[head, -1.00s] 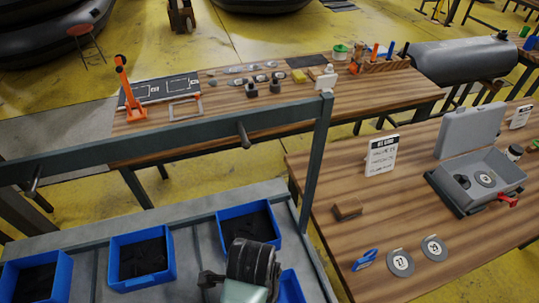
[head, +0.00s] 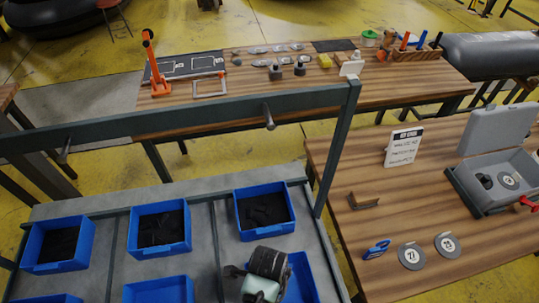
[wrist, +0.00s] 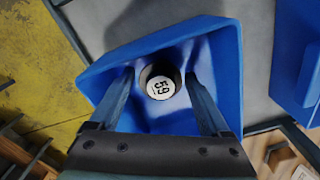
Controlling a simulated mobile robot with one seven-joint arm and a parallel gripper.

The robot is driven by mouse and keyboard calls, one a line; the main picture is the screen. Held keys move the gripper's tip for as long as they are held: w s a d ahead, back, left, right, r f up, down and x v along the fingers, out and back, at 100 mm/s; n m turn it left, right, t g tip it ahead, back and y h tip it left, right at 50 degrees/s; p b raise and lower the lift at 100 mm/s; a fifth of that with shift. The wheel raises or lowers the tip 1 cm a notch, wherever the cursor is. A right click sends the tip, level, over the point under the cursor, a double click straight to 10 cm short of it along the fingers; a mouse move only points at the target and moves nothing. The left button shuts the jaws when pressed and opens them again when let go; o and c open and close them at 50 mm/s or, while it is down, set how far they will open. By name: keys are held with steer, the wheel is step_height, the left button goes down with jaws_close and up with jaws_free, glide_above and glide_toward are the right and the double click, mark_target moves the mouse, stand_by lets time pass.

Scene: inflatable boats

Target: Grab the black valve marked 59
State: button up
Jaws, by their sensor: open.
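The black valve (wrist: 160,82) marked 59 shows in the wrist view as a dark round piece with a white label on its face. It lies inside a blue bin (wrist: 225,60), near the bin's middle. My gripper (wrist: 159,76) is open, with its fingers reaching into the bin, one on each side of the valve. Whether the fingers touch it I cannot tell. In the head view my arm's end (head: 264,272) is over the front right blue bin (head: 302,280). The fingertips and the valve are hidden there.
Other blue bins (head: 160,227) with dark pieces stand on the grey rack. A dark rail (head: 200,122) with pegs crosses behind them. The wooden table (head: 330,220) at right holds a grey case (head: 497,135), a sign (head: 404,147), blue clips (head: 376,249) and round numbered discs (head: 412,256).

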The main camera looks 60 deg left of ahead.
steer(key=c, duration=1.2)
steer(key=shift+r, duration=0.1)
